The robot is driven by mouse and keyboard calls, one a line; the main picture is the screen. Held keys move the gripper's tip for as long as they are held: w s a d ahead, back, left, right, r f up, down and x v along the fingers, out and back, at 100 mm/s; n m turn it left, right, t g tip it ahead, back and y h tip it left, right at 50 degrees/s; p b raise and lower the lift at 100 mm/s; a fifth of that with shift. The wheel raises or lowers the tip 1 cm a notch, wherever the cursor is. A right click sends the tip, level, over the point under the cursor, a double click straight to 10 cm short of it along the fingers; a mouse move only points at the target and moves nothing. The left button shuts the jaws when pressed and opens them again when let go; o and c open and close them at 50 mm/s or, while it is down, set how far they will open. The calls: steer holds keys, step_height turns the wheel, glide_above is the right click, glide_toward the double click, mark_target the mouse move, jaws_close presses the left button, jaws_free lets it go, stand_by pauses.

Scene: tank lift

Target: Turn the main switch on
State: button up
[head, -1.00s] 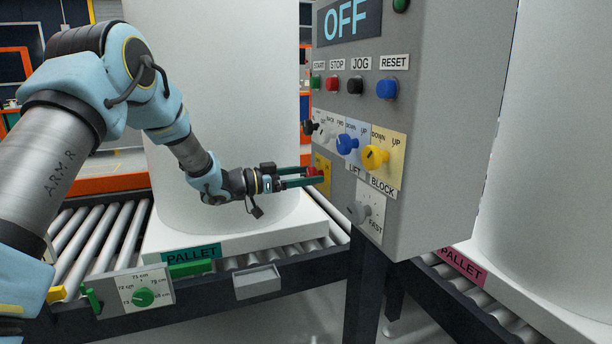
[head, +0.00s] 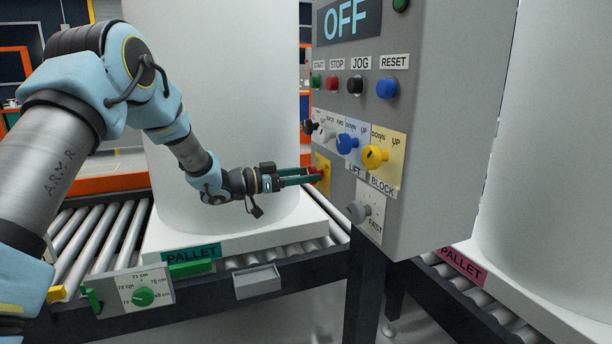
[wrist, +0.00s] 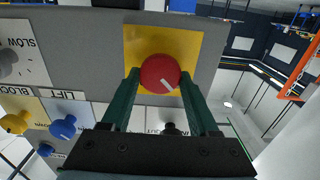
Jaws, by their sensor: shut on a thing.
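The main switch appears to be the red round knob (wrist: 160,74) on a yellow plate (wrist: 193,40), seen in the wrist view; a white line on its face is tilted. In the head view the red knob (head: 314,172) shows only partly at the lower left of the grey control panel (head: 435,130). My gripper (wrist: 160,82) has its two green fingers on either side of the knob and is shut on it. It also shows in the head view (head: 308,176), reaching the panel from the left. The display (head: 346,20) on the panel reads OFF.
Start, stop, jog and reset buttons (head: 387,89) sit above the blue knob (head: 346,144) and yellow knob (head: 375,155). A grey speed knob (head: 358,211) is lower down. A white tank on a pallet (head: 165,239) stands behind my arm on rollers (head: 95,240).

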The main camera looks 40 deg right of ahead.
steer(key=shift+f+m, duration=0.1)
steer(key=shift+m, duration=0.2)
steer(key=m+b, duration=0.5)
steer(key=b, duration=0.1)
steer(key=m+b, duration=1.2)
steer(key=b, duration=0.1)
steer(key=shift+s+a+f, duration=0.15)
steer(key=shift+s+f, duration=0.1)
steer(key=shift+f, duration=0.1)
steer(key=shift+r+m, duration=0.1)
steer(key=shift+m, duration=0.2)
steer(key=o, duration=1.4)
steer(key=shift+r, duration=0.1)
